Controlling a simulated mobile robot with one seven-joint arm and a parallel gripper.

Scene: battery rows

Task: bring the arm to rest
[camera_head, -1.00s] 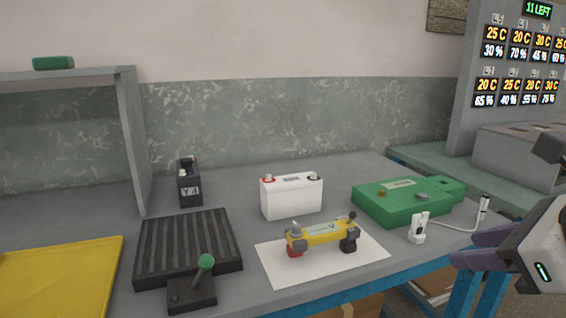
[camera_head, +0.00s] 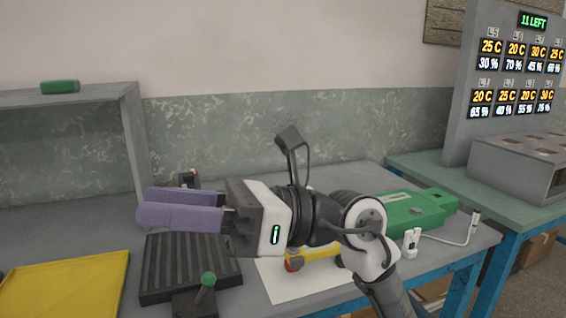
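My gripper (camera_head: 142,204) is in front of the camera, above the grey table (camera_head: 70,225). Its two purple fingers point left, over the back of the black ribbed tray (camera_head: 190,266). One finger overlaps the other in this view, so any gap between them is hidden. No object shows at the fingertips. My arm reaches up from the lower right and hides the white battery and part of the yellow device (camera_head: 322,251) on the white sheet (camera_head: 300,283).
A green case (camera_head: 425,208) and a white plug (camera_head: 411,241) lie on the right. A small black battery (camera_head: 189,178) is partly hidden behind my fingers. A green-knobbed lever (camera_head: 208,280) and yellow tray (camera_head: 65,285) are in front. A shelf (camera_head: 100,95) stands left, a display board (camera_head: 510,65) right.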

